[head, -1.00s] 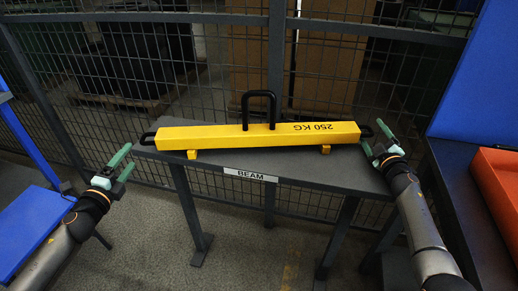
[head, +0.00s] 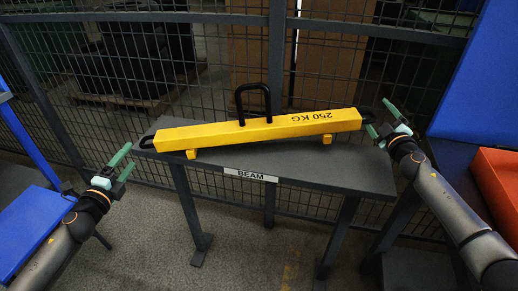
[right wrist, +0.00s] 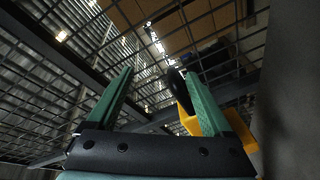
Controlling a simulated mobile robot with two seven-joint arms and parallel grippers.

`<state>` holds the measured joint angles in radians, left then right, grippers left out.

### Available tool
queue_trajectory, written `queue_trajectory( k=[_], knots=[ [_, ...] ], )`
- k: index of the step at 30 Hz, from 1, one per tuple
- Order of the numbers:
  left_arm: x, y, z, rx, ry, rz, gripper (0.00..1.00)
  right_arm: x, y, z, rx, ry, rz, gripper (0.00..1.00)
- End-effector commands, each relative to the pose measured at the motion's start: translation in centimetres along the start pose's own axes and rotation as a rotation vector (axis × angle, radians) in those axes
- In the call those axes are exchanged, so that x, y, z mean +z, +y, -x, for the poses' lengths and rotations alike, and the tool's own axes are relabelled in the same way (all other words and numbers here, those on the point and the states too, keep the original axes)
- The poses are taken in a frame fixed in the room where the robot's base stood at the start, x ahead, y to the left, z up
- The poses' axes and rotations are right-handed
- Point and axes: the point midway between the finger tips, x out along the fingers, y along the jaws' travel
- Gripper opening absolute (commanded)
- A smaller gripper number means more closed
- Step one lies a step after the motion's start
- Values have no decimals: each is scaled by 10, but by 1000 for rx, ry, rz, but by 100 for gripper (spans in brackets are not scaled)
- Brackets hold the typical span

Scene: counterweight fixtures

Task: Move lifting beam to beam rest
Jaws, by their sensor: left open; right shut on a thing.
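The lifting beam (head: 290,127) is a long yellow bar marked "250 KG", with a black hoop on top and a black handle at each end. It lies over a grey stand (head: 345,175) labelled "BEAM", tilted, its right end raised and its left end low at the stand's left edge. My right gripper (head: 379,119) is shut on the beam's right end handle (head: 366,116). In the right wrist view, part of the yellow beam (right wrist: 238,128) shows behind a green finger. My left gripper (head: 128,160) is open and empty, below and left of the beam's left handle (head: 147,140).
A wire mesh fence (head: 225,60) stands close behind the stand. A blue surface (head: 30,228) is at the left. At the right are an orange bin (head: 497,185) and a blue panel (head: 485,80). Floor is clear in front of the stand.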

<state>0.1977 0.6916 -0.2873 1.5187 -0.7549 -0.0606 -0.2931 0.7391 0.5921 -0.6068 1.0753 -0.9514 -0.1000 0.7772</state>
Motion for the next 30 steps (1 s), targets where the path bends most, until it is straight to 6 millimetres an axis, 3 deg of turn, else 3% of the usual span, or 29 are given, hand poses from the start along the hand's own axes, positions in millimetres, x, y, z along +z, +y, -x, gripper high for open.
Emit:
queue_trajectory(
  k=[12, 30],
  knots=[
    [0, 0, 0, 0, 0, 0, 76, -15, 30, 1, 5, -6, 0, 79],
    [-1, 4, 0, 0, 0, 0, 76, -9, 36, 1, 4, -11, -2, 79]
  ],
)
